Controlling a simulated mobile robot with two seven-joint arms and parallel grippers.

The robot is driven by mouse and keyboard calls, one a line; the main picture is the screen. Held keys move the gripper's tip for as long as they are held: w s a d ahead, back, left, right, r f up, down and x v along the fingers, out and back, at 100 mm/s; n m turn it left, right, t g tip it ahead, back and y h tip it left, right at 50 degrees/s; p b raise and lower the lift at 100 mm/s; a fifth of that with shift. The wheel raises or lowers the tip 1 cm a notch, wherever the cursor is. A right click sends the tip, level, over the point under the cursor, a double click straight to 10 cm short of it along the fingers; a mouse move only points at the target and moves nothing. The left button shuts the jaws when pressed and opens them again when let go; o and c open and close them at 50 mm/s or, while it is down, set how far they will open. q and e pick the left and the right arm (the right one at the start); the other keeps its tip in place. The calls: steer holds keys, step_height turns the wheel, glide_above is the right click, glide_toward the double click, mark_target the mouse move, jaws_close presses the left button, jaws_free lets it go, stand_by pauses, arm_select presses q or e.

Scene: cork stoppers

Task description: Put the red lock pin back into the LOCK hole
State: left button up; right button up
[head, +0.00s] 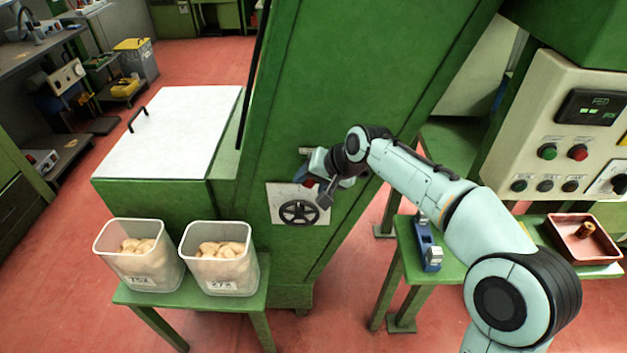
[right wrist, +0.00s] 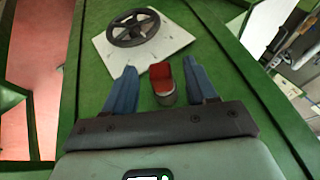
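The red lock pin (right wrist: 161,77) shows in the right wrist view with a red top and a grey lower end, between the blue fingers of my right gripper (right wrist: 160,68). Gaps show on both sides of it, so the fingers stand open around it without visible contact. In the head view a bit of red (head: 309,182) shows at my right gripper (head: 312,188), in front of the green machine, by the upper part of the white plate with the black handwheel (head: 299,212). I cannot make out the LOCK hole or its label. My left gripper is out of view.
Two tubs of stoppers (head: 140,262) (head: 218,270) stand on a green bench at lower left. A control panel (head: 548,120) is at right, above a green table with a blue tool (head: 427,245) and a red tray (head: 606,262). A white lid (head: 170,130) lies left of the machine.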

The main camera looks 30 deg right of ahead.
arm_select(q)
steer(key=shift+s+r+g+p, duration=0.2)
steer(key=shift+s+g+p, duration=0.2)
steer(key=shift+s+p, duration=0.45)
arm_select(e)
steer(key=v, duration=1.3)
steer(key=shift+r, duration=0.2)
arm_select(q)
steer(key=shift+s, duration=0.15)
arm_select(e)
steer(key=shift+s, duration=0.1)
